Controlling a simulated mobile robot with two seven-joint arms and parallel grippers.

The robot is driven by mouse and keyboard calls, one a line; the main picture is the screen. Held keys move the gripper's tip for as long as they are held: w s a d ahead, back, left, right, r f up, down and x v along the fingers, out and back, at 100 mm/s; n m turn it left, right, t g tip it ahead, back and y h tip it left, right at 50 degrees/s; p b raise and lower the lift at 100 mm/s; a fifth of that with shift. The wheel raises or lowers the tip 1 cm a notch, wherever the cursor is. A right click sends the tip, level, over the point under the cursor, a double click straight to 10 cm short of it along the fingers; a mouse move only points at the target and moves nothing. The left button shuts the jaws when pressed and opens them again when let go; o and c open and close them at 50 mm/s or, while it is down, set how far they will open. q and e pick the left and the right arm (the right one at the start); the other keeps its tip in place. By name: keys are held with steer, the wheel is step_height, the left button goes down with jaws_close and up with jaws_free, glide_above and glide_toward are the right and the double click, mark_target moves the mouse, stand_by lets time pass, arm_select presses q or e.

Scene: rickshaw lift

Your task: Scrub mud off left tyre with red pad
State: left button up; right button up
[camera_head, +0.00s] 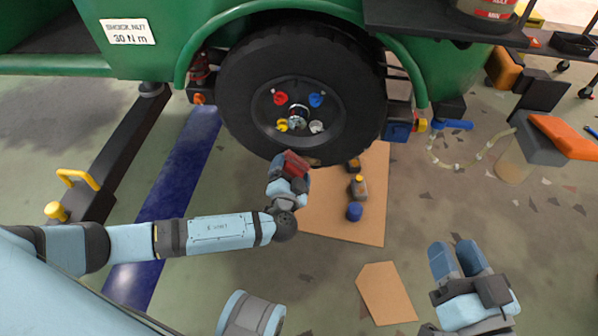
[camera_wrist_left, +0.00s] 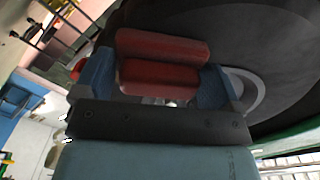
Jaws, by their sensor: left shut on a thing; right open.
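The left tyre (camera_head: 240,95) is black and mounted on the green rickshaw, with a dark hub carrying red, blue, yellow and white nuts. My left gripper (camera_head: 288,172) is shut on the red pad (camera_head: 294,163) at the tyre's lower edge. In the left wrist view the red pad (camera_wrist_left: 160,62) sits between the blue fingers, close to the dark tyre (camera_wrist_left: 275,60); I cannot tell whether it touches. No mud can be made out clearly on the tyre. My right gripper (camera_head: 459,262) is open and empty at the lower right, away from the tyre.
A smaller cardboard piece (camera_head: 386,293) lies nearer. A dark shelf (camera_head: 420,22) juts out at upper right. A grey-orange object (camera_head: 555,138) stands at right.

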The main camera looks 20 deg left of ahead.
mark_target(306, 168)
arm_select(q)
steer(key=shift+w+d+r+b, duration=0.1)
steer(key=shift+w+d+b, duration=0.15)
steer(key=shift+d, duration=0.35)
steer(key=shift+w+d+f+b, duration=0.1)
steer(key=shift+d+b, duration=0.25)
steer(key=shift+d, duration=0.2)
steer(key=shift+w+d+r+b, duration=0.1)
steer(key=shift+w+d+b, duration=0.15)
steer(key=shift+d, duration=0.35)
steer(key=shift+w+d+b, duration=0.25)
steer(key=shift+d+b, duration=0.2)
steer(key=shift+d, duration=0.4)
steer(key=shift+w+d+b, duration=0.2)
steer(key=shift+d+b, duration=0.25)
steer(key=shift+d, duration=0.4)
